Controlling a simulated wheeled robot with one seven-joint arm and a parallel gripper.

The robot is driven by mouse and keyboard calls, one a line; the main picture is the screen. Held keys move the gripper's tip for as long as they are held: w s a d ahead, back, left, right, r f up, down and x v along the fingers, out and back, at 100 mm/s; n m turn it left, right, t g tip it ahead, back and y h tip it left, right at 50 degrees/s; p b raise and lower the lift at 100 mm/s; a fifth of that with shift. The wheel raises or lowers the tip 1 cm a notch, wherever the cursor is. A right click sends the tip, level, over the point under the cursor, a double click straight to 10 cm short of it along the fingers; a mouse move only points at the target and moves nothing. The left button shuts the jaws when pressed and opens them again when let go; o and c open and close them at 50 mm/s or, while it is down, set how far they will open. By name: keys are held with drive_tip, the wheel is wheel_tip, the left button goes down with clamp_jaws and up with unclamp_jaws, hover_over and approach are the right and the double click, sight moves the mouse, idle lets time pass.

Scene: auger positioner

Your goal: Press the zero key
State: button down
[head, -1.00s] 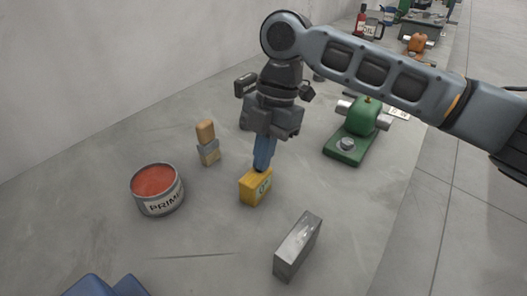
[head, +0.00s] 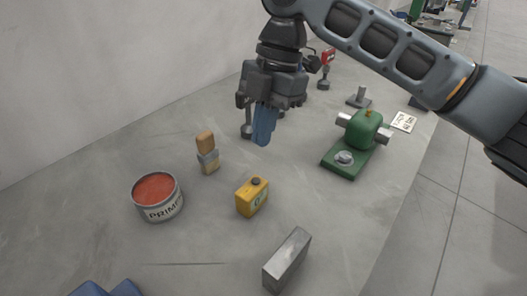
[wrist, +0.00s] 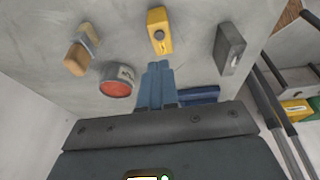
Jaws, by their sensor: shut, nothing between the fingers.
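A small yellow box (head: 252,197) stands on the grey surface in the middle of the head view. It has a dark round button (head: 256,181) on top and a pale marking on its front that is too small to read surely. The box also shows at the top of the wrist view (wrist: 159,31), its dark button (wrist: 158,35) facing the camera. My gripper (head: 262,141), with blue fingers, is shut and empty. It hangs above the surface, higher than the yellow box and apart from it. The fingertips show in the wrist view (wrist: 158,66).
A primer tin (head: 158,197) and a wooden-handled brush (head: 207,153) stand to the left. A metal block (head: 287,260) lies in front. A green machine (head: 352,146) stands to the right, with a paper tag (head: 403,121) behind it. Bare surface surrounds the yellow box.

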drive_tip(key=shift+v, duration=2.65)
drive_tip(key=shift+f, duration=0.15)
